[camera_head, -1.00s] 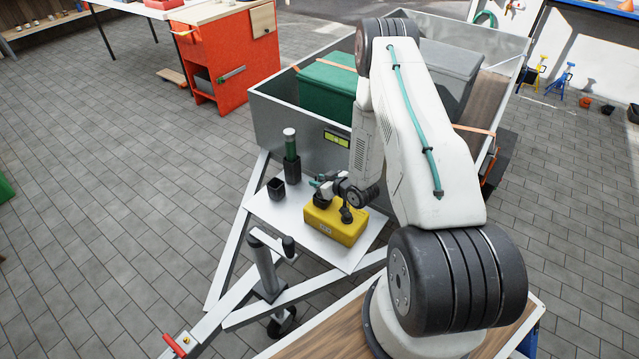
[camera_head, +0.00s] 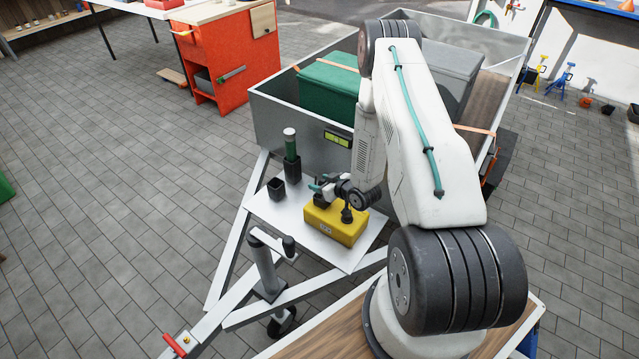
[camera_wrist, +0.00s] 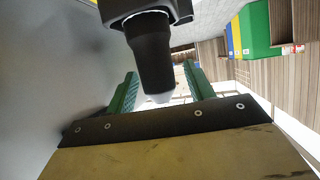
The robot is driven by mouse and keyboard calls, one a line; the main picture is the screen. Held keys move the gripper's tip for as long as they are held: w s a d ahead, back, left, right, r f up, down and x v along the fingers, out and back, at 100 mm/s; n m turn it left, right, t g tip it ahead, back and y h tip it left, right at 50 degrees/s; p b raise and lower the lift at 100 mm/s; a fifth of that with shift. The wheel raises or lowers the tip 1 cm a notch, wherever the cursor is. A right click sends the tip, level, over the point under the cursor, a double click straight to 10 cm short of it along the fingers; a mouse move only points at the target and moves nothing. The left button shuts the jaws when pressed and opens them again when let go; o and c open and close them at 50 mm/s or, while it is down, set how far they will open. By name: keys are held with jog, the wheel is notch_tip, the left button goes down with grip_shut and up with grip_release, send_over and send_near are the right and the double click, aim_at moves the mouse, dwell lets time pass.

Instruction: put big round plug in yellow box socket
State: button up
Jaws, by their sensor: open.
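The yellow box (camera_head: 335,224) lies on the white platform, with a black round-headed piece (camera_head: 347,214) on its near side. My gripper (camera_head: 316,187) is over the left part of the box, above a dark socket-like block (camera_head: 320,201). In the wrist view, a thick black round plug (camera_wrist: 152,55) with a pale tip reaches from a black block (camera_wrist: 140,8) at the top edge. My gripper's green fingers (camera_wrist: 162,82) are apart on either side of the plug, with gaps visible. The plug appears seated in the block, but its base is hidden.
A green cylinder with a pale top (camera_head: 290,143) stands in a dark square holder. An empty dark holder (camera_head: 277,188) is beside it. The grey trailer wall (camera_head: 300,125) rises close behind the platform. A post with a handle (camera_head: 266,268) stands in front.

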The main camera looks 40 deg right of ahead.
jog(key=v, duration=1.1)
jog(key=w+d+r+n+g+h, duration=0.1)
jog(key=w+r+g+h, duration=0.3)
jog(key=r, duration=0.9)
jog(key=s+a+r+m+g, duration=0.15)
jog(key=a+r, duration=0.25)
jog(key=r, duration=0.9)
jog(key=s+a+r+g, duration=0.2)
jog(key=s+a+r, duration=0.3)
jog(key=s, duration=0.4)
jog(key=s+a+r+m+g+y, duration=0.1)
jog(key=s+a+r+g, duration=0.1)
jog(key=s+a+r, duration=0.4)
jog(key=s+a+r+g+y, duration=0.1)
jog(key=s+a+r, duration=0.5)
jog(key=s, duration=0.7)
jog(key=shift+s+r+g, duration=0.2)
jog(key=shift+r+g, duration=0.25)
jog(key=shift+r, duration=0.25)
jog(key=shift+c, duration=0.2)
